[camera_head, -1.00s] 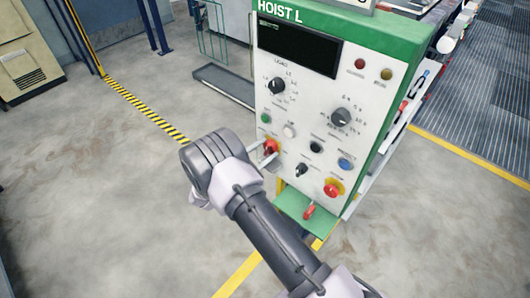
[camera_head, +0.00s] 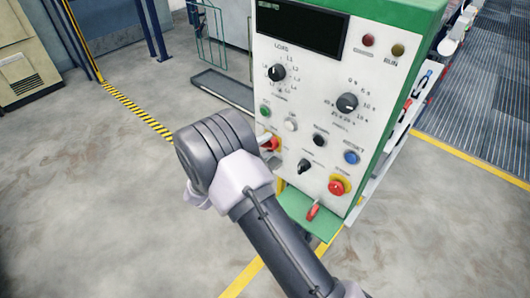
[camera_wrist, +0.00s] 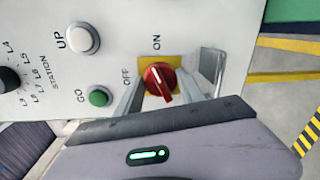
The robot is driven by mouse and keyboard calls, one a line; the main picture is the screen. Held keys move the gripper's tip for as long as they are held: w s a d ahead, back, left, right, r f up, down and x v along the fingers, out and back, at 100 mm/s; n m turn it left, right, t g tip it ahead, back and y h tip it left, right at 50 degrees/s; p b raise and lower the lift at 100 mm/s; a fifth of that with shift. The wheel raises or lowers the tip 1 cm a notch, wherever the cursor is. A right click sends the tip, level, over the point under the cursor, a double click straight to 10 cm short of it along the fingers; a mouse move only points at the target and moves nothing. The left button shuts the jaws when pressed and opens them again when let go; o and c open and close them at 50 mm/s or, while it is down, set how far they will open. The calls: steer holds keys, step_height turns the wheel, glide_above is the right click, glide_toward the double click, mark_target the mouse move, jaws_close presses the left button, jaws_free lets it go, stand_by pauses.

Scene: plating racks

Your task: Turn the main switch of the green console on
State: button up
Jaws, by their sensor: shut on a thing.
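The green console (camera_head: 395,100) has a white front panel and stands right of centre in the head view. Its main switch is a red rotary knob (camera_wrist: 158,80) on a yellow plate with ON and OFF labels, in the middle of the wrist view. The knob is turned at a slant, its white mark toward the upper left of that picture, between the labels. My gripper (camera_wrist: 168,86) is shut on the knob, one finger on each side. In the head view the red switch (camera_head: 270,144) shows only partly beside my wrist.
A green button (camera_wrist: 98,96) and a white button (camera_wrist: 83,38) sit close to the switch. A red emergency stop (camera_head: 337,187) and a small green shelf (camera_head: 295,205) are lower on the console. The floor to the left is clear.

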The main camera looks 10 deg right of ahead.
steer(key=shift+f+m+b, duration=0.15)
steer(key=shift+m+b, duration=1.95)
steer(key=shift+b, duration=0.15)
steer(key=shift+s, duration=0.1)
steer(key=o, duration=1.4)
steer(key=shift+c, duration=0.2)
steer(key=p+v, duration=0.4)
steer(key=v, duration=1.3)
steer(key=shift+s, duration=0.35)
